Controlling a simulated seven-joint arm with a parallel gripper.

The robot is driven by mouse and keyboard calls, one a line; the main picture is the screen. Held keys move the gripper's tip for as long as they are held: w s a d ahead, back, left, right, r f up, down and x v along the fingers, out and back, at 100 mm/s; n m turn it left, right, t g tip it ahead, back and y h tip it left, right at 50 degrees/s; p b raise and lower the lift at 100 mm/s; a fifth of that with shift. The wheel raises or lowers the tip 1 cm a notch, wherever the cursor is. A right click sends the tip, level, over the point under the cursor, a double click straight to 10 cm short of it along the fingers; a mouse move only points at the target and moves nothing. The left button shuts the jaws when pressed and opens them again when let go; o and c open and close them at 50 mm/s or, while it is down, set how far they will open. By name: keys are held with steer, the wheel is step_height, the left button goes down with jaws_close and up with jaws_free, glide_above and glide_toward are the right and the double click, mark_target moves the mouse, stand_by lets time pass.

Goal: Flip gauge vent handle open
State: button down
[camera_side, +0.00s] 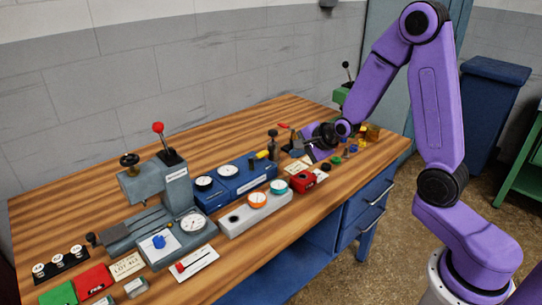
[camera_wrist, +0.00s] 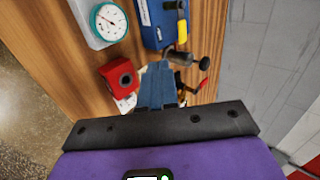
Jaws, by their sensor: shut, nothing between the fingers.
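My gripper (camera_side: 305,157) is shut and empty, tilted down over the far right part of the wooden bench. Its closed fingers (camera_wrist: 157,85) show in the middle of the wrist view. I cannot tell for sure which lever is the gauge vent handle. A red-tipped handle (camera_wrist: 203,88) is just right of the fingertips in the wrist view, partly hidden by them; a red end (camera_side: 283,125) shows behind my gripper in the side view. A yellow handle (camera_side: 262,154) sits on the end of the blue gauge unit (camera_side: 228,184); the yellow handle (camera_wrist: 182,32) stands apart from my fingers.
A red box (camera_side: 302,182) stands close to my fingers, left of them in the wrist view (camera_wrist: 118,77). A dark knobbed post (camera_side: 273,145) is nearby. A teal gauge (camera_side: 278,186) and an orange gauge (camera_side: 257,200) sit on a grey block. Small coloured knobs lie right of my gripper.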

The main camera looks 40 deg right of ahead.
steer(key=shift+d, duration=0.2)
steer(key=shift+w+f, duration=0.1)
steer(key=shift+w, duration=0.05)
glide_toward(258, 156)
step_height(258, 156, down, 6)
steer(key=w+d, duration=0.2)
steer(key=shift+w, duration=0.8)
